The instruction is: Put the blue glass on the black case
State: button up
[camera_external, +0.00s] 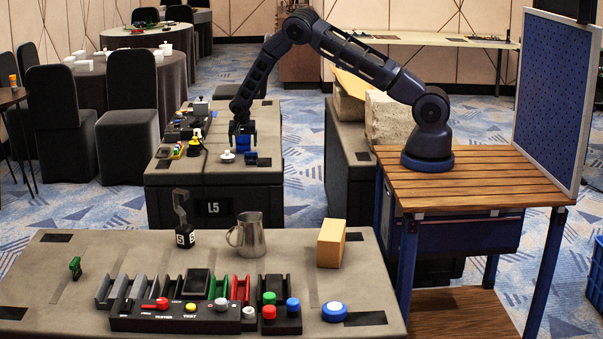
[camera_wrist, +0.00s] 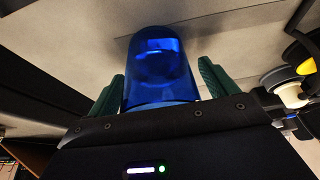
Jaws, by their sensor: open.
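The blue glass (camera_wrist: 162,68) is a translucent blue dome or cup. In the wrist view it stands between the two green fingers of my gripper (camera_wrist: 160,88), with its lower end hidden by the gripper body. The fingers are apart, one on each side of it; contact is not clear. In the external view my gripper (camera_external: 243,140) points down just over the grey top of the black case marked L5 (camera_external: 213,206), with the blue glass (camera_external: 243,144) small between its fingers. Whether this is the task's black case I cannot tell.
Beside my gripper are a white-and-blue button (camera_external: 227,156), a small dark block (camera_external: 264,161) and a yellow-and-black item (camera_external: 195,147). The front table (camera_external: 90,260) holds a metal mug (camera_external: 247,235), a tan block (camera_external: 331,243) and coloured buttons. Another dark case stands right of L5.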

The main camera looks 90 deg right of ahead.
jog(key=s+a+r+n+t+y, duration=0.1)
jog(key=s+a+r, duration=0.1)
jog(key=a+r, duration=0.55)
jog(key=s+a+r+n, duration=0.1)
jog(key=a+r, duration=0.3)
jog(key=r, duration=0.7)
jog(key=s+a+r+n+t+y, duration=0.1)
jog(key=s+a+r, duration=0.1)
jog(key=a+r, duration=0.6)
jog(key=s+a+r+n+y, duration=0.1)
jog(key=s+a+r+n, duration=0.1)
jog(key=s+a+r, duration=0.4)
jog(key=s+a+r+n, duration=0.3)
jog(key=a+r, duration=0.1)
jog(key=r, duration=0.3)
jog(key=s+a+r+n+t, duration=0.1)
jog(key=s+a+r+n, duration=0.1)
jog(key=s+a, duration=0.4)
jog(key=s+a+r+n+y, duration=0.1)
jog(key=s+a+n, duration=0.3)
jog(key=s, duration=1)
jog(key=s+a+r+n+t, duration=0.1)
jog(key=s+a+r+n, duration=0.2)
jog(key=s+a, duration=0.6)
jog(key=shift+s+a+n+t, duration=0.15)
jog(key=shift+s+n+t, duration=0.25)
jog(key=shift+s, duration=0.65)
jog(key=shift+r, duration=0.1)
